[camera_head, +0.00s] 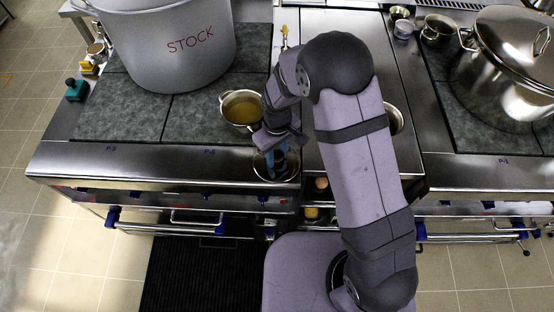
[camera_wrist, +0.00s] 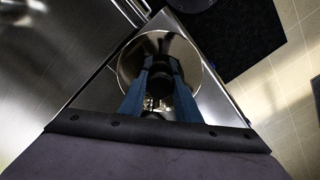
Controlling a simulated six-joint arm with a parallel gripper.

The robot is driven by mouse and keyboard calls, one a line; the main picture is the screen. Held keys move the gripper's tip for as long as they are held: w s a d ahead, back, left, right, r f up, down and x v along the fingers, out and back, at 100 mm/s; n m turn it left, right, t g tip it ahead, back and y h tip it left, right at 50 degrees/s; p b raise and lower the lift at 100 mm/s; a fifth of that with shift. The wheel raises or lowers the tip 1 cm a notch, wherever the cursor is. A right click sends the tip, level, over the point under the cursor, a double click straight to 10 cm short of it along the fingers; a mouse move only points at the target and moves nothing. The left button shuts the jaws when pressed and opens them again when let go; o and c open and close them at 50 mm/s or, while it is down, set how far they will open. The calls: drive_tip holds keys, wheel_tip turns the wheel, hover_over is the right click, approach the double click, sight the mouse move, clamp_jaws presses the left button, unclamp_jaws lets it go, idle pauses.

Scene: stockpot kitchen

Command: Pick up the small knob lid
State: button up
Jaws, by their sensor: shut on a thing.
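The small knob lid (camera_wrist: 128,62) is a round, shiny metal disc with a dark knob (camera_wrist: 160,70) at its middle in the wrist view. In the head view the lid (camera_head: 262,173) shows at the front edge of the stove, partly hidden by my gripper (camera_head: 277,160). My gripper's two blue fingers (camera_wrist: 160,85) are shut on the dark knob from both sides. I cannot tell whether the lid rests on the surface or is slightly raised.
A small pot (camera_head: 240,110) with yellowish liquid stands just behind the lid. A large stockpot (camera_head: 170,50) marked STOCK is at the back left. A big lidded pot (camera_head: 505,70) stands at the right. The stove's dark plate (camera_head: 120,115) is clear at the left.

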sight(276, 152)
drive_tip(key=shift+s+d+f, duration=0.1)
drive_tip(key=shift+r, duration=0.4)
wheel_tip(276, 152, up, 9)
drive_tip(key=b, duration=0.3)
drive_tip(key=shift+r, duration=0.2)
drive_tip(key=shift+w+a+r+p, duration=0.25)
drive_tip(key=shift+w+p, duration=0.1)
drive_tip(key=shift+w, duration=0.1)
drive_tip(key=w+a+r+n+p, duration=0.5)
drive_tip(key=w+a+p, duration=0.5)
drive_tip(key=w+p, duration=0.3)
drive_tip(key=shift+w+a+r, duration=0.35)
drive_tip(key=shift+w+r, duration=0.1)
drive_tip(key=shift+r, duration=0.2)
drive_tip(key=shift+f, duration=0.15)
